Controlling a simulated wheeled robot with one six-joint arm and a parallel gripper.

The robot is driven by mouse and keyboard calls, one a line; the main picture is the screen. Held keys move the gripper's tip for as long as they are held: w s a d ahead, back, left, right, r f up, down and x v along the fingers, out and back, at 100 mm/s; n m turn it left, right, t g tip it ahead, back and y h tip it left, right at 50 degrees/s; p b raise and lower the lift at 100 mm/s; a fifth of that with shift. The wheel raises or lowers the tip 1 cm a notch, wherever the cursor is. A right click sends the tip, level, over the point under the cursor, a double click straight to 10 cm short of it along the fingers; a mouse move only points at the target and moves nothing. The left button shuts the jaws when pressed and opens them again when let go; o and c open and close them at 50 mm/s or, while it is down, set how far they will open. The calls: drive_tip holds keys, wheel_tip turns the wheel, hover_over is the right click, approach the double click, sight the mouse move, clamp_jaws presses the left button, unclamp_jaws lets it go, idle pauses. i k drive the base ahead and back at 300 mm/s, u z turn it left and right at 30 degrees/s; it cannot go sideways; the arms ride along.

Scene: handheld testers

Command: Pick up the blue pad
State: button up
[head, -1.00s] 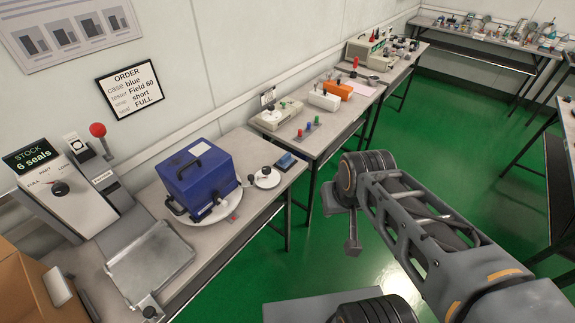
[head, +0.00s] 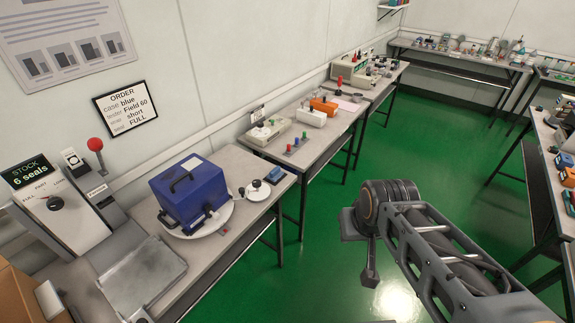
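A small flat blue pad (head: 275,175) lies on the near bench by its right end, just right of a small white dish (head: 258,190) with a dark knob on it. My gripper (head: 364,250) hangs over the open green floor, right of the bench and well apart from the pad. I see it side-on and small, and its fingers cannot be made out clearly. Nothing visible hangs from it.
A blue case (head: 190,192) sits on a white round plate left of the pad. A grey machine with a red-knobbed lever (head: 95,144) stands further left. Another bench (head: 300,150) with testers and small coloured pieces stands beyond. The green floor (head: 330,260) is clear.

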sight(274, 175)
drive_tip(key=u, duration=0.3)
drive_tip(key=i, duration=0.85)
drive_tip(key=u, duration=0.6)
